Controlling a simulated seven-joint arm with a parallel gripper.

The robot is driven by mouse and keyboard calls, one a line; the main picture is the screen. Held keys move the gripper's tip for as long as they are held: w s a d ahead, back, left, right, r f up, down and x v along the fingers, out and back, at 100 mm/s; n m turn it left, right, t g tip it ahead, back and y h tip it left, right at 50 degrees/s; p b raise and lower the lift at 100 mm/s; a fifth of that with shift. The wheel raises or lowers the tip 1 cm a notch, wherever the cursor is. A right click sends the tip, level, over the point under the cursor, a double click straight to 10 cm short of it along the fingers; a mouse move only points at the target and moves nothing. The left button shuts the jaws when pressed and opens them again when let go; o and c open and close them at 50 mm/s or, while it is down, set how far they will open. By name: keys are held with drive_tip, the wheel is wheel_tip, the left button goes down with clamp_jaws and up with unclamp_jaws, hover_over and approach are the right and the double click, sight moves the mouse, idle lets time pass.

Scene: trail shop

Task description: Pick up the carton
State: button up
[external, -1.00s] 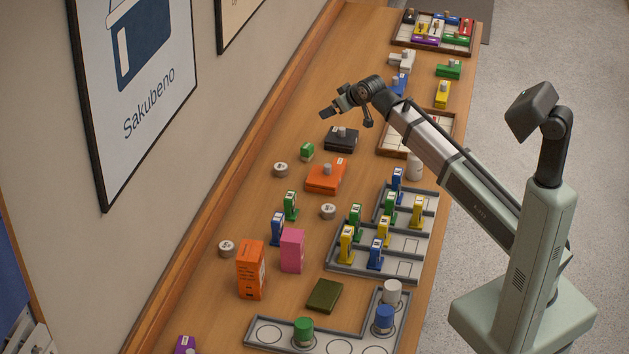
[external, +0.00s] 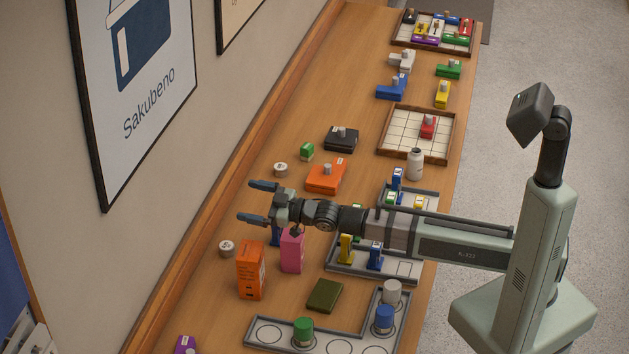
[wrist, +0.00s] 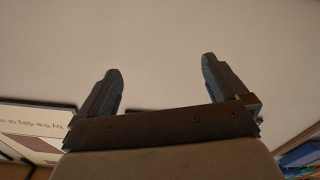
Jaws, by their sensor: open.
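A tall orange carton (external: 251,270) with printed text stands upright on the wooden counter, near its wall side. A plain pink box (external: 291,250) stands just right of it, its top partly behind my arm. My gripper (external: 256,201) is open and empty, pointing left toward the wall, above and beyond the orange carton in the external view. The wrist view shows both fingers spread apart (wrist: 160,72) against the bare wall, with neither box between them.
A grey round-slot tray (external: 265,335) holds coloured cylinders in front. A stepped grey rack (external: 340,266) with coloured pieces lies under my arm. A dark green block (external: 324,295), orange piece (external: 322,180) and small round weights (external: 227,248) stand nearby. The wall bounds the left.

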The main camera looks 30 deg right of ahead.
sight(244, 254)
drive_tip(key=s+a, duration=0.1)
drive_tip(key=s, duration=0.1)
drive_tip(key=s+a+f+y, duration=0.1)
drive_tip(key=s, duration=0.1)
drive_tip(key=s+f+n+g+y, duration=0.1)
drive_tip(key=s, duration=0.2)
drive_tip(key=shift+s+a, duration=0.1)
drive_tip(key=shift+a, duration=0.3)
drive_tip(key=s+f+m, duration=0.1)
drive_tip(key=f, duration=0.1)
drive_tip(key=s+d+f, duration=0.1)
drive_tip(key=f, duration=0.2)
drive_tip(key=s+f+m, duration=0.1)
drive_tip(key=f, duration=0.2)
drive_tip(key=shift+s+d+m+g+h, duration=0.25)
drive_tip(key=shift+d+m+g+h, duration=0.05)
drive_tip(key=shift+d+h, duration=0.1)
drive_tip(key=shift+d+f+m, duration=0.15)
drive_tip(key=shift+f+m, duration=0.15)
drive_tip(key=shift+f, duration=0.25)
drive_tip(key=shift+x, duration=3.7)
drive_tip(key=shift+f, duration=0.15)
drive_tip(key=c, duration=1.2)
